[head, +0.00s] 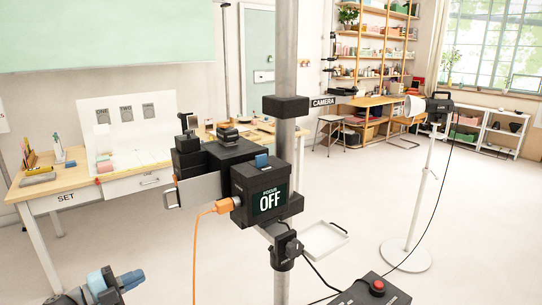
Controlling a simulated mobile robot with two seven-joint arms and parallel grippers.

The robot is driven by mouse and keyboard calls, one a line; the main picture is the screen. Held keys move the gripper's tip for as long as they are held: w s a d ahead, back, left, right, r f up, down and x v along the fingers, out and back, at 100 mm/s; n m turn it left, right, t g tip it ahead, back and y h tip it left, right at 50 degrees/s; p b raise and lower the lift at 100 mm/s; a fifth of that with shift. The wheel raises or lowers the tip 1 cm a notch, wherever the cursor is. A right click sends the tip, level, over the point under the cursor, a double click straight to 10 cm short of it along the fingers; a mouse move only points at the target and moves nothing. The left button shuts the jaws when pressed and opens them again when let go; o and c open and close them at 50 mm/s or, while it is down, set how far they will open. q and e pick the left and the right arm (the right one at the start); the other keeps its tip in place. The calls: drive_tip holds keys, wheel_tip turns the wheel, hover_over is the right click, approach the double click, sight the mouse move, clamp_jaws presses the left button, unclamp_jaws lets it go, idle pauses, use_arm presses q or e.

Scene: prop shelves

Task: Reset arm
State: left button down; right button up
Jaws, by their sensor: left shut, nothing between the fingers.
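My left gripper (131,280) is at the bottom left edge, with its blue fingertips together and nothing between them. It is apart from the camera rig and in front of the SET table. The black camera rig (230,152) is mounted on a grey pole in the middle. An orange plug (225,205) sits at the box's left side, with an orange cable hanging down. My right gripper is not in view.
A white table marked SET (65,197) stands at left with small props. A small white tray (323,239) is beside the pole. A lamp stand (405,256) is at right, with a cable on the floor. A black box with a red button (377,287) is at bottom right.

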use_arm(q)
drive_tip(key=s+d+f+n+t+y+p, duration=0.3)
drive_tip(key=s+d+f+n+y+p, duration=0.2)
drive_tip(key=s+d+f+n, duration=0.45)
drive_tip(key=s+d+f+n+g+y+p, duration=0.1)
drive_tip(key=s+n, duration=0.4)
drive_tip(key=s, duration=0.5)
drive_tip(key=s+d+f+n+g+y+p, duration=0.2)
drive_tip(key=s+n, duration=0.4)
drive_tip(key=s, duration=0.3)
wheel_tip(320, 180, down, 2)
drive_tip(key=shift+s+d+f+g+y+p, duration=0.2)
drive_tip(key=shift+s+g+y+p, duration=0.15)
drive_tip(key=shift+g+y+p, duration=0.6)
drive_tip(key=shift+t+y, duration=0.25)
drive_tip(key=shift+t, duration=0.1)
